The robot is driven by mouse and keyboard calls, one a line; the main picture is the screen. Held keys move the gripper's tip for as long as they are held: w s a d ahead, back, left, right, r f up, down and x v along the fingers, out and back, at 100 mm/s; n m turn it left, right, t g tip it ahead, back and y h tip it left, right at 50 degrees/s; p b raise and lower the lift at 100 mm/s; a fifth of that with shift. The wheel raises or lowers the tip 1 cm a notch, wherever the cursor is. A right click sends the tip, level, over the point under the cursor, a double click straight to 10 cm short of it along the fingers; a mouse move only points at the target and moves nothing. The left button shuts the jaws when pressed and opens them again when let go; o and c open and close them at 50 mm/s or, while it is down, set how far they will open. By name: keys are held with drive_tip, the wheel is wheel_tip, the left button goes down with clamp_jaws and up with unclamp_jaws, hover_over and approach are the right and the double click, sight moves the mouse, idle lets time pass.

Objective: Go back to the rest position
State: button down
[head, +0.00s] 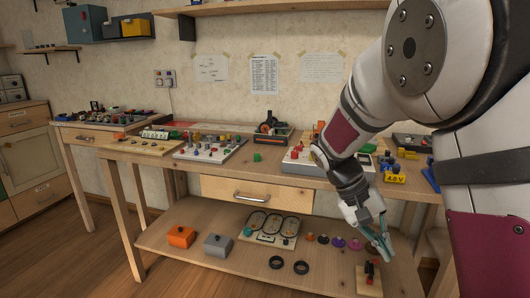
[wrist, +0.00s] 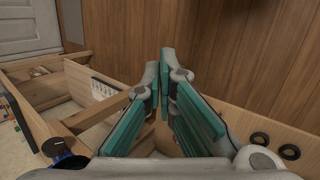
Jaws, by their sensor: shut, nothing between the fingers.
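My gripper (head: 381,246) hangs at the lower right of the head view, in front of the workbench and over the right part of its lower shelf (head: 205,262). Its teal-padded fingers point down and are shut with nothing between them. In the wrist view my gripper (wrist: 166,60) fills the middle, with the teal pads leaning together toward the tips. My arm comes down from the upper right and hides part of the bench's right side.
The bench top (head: 270,172) carries several boards and small parts. On the lower shelf are an orange box (head: 181,236), a grey box (head: 218,245), a board with oval tracks (head: 271,226), black rings (head: 301,267) and a small stand (head: 369,281) near my gripper. Open floor lies front left.

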drive_tip(key=s+r+y, duration=0.3)
drive_tip(key=s+r, duration=0.3)
drive_tip(key=s, duration=0.4)
drive_tip(key=s+a+n+t+y, duration=0.1)
drive_tip(key=s+a+t+y, duration=0.15)
drive_tip(key=s, duration=0.85)
drive_tip(key=s+a+n+t+y, duration=0.1)
drive_tip(key=s+a, duration=0.2)
drive_tip(key=s, duration=0.8)
wheel_tip(320, 180, up, 35)
drive_tip(key=t+p, duration=0.3)
drive_tip(key=p, duration=2.9)
drive_tip(key=shift+d+n+t, duration=0.3)
drive_tip(key=shift+d+t, duration=0.05)
drive_tip(key=shift+d, duration=0.1)
drive_tip(key=shift+d+r, duration=0.1)
drive_tip(key=shift+r, duration=0.05)
